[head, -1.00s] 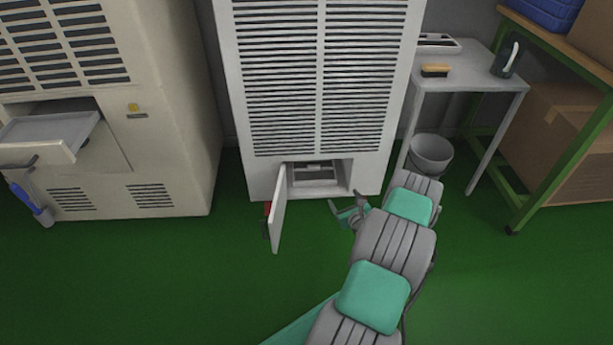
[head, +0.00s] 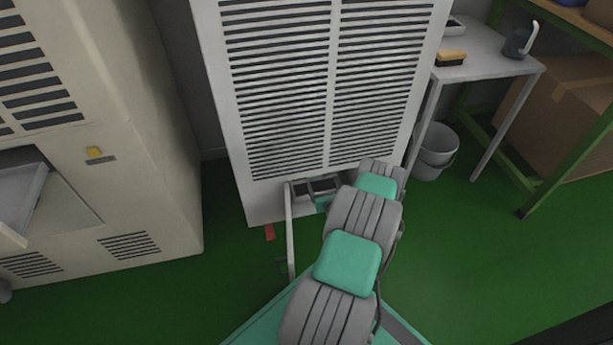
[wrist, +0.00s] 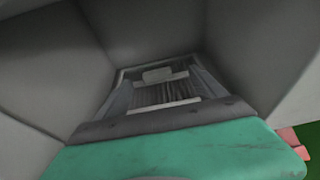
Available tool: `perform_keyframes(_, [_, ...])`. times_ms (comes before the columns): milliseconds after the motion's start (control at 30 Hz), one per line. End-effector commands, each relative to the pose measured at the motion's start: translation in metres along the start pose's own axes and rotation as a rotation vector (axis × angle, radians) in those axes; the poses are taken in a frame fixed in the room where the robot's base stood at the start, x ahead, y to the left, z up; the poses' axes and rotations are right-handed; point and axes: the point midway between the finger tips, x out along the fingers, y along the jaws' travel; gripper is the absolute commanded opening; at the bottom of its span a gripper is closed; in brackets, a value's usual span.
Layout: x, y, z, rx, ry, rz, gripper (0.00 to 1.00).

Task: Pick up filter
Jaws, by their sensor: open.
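The filter (wrist: 165,92), a grey frame with dark pleats and pale bars, lies inside the low compartment of the tall white cabinet (head: 238,130). In the head view only a dark part of the compartment's contents shows, behind my arm. My gripper (head: 322,192) is at the compartment's mouth and is open. My arm hides much of it and of the opening. In the wrist view my teal gripper body fills the bottom, with the filter straight ahead between the compartment walls. I cannot tell whether the fingers touch the filter.
The compartment's open door (head: 290,230) stands out just left of my arm. A red piece (head: 269,232) shows at the cabinet's foot. A beige machine (head: 140,150) stands left; a white table (head: 490,62) and a bucket (head: 434,152) stand right. Green floor lies open on both sides.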

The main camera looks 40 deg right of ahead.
Motion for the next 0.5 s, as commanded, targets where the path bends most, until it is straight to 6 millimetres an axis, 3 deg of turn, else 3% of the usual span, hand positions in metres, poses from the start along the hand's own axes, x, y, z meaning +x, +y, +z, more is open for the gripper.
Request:
perform_keyframes(333, [0.054,0.011,-0.015,-0.006,-0.003,0.006,0.80])
perform_keyframes(500, [0.071,0.008,-0.011,-0.002,-0.001,0.002,0.80])
